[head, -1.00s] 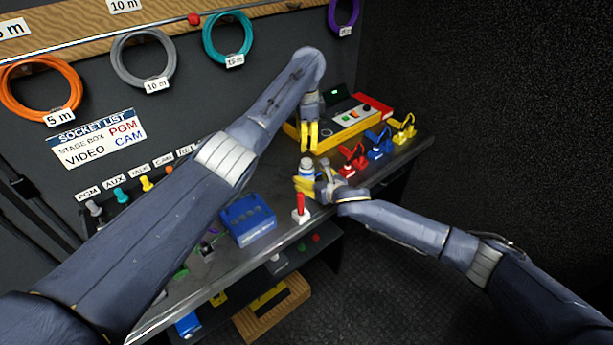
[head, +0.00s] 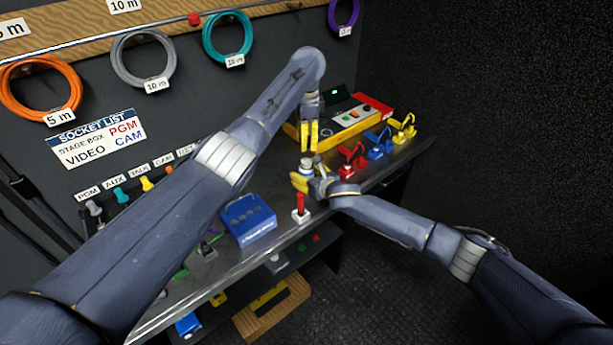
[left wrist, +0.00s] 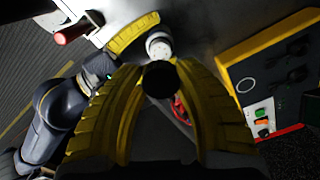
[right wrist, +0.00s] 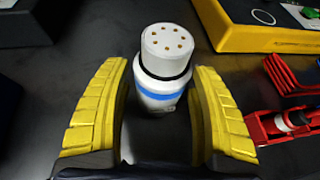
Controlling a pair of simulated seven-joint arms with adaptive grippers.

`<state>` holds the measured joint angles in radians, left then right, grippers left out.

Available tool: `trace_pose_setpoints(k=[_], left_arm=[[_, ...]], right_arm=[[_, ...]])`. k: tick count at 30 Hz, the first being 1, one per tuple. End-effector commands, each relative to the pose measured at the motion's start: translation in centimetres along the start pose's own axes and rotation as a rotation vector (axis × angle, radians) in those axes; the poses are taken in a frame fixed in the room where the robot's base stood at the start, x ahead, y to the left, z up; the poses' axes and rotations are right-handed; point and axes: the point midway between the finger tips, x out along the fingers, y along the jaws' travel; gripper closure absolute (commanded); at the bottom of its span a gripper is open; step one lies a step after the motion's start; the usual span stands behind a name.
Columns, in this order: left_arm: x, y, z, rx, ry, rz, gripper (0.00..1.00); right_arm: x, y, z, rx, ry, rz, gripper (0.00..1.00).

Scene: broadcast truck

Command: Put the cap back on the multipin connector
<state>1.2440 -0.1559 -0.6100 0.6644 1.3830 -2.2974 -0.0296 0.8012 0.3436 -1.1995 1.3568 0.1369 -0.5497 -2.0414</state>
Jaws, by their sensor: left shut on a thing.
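The multipin connector (right wrist: 165,60) is white with a blue band and gold pins on its bare top face. It stands upright on the bench and also shows in the head view (head: 306,164). My right gripper (head: 302,180) has its fingers on either side of the connector; in the right wrist view a gap shows at the left finger, so it looks open. My left gripper (head: 309,148) points down above the connector. In the left wrist view it is shut on a dark round cap (left wrist: 160,78), with the connector's white top (left wrist: 158,45) just beyond. The cap is hidden in the head view.
A yellow-edged control panel (head: 345,122) is behind the connector. A red-handled switch (head: 300,208) and a blue box (head: 247,220) are in front and left, near the bench edge.

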Motion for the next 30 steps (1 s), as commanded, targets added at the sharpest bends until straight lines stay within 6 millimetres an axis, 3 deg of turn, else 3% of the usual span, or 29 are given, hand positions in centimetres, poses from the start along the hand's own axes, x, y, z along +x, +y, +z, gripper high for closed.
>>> trace_pose_setpoints(k=[2,15,20,30], left_arm=[[0.0,0.0,0.0,0.0,0.0,0.0,0.74],[0.0,0.0,0.0,0.0,0.0,0.0,0.74],[0.4,0.0,0.0,0.0,0.0,0.002,0.74],[4.3,0.0,0.1,0.0,0.001,0.003,0.74]], right_arm=[[0.0,0.0,0.0,0.0,0.0,0.0,0.49],[0.0,0.0,0.0,0.0,0.0,0.0,1.0],[0.0,0.0,0.0,0.0,0.001,0.0,1.0],[0.0,0.0,-0.1,0.0,0.001,0.0,1.0]])
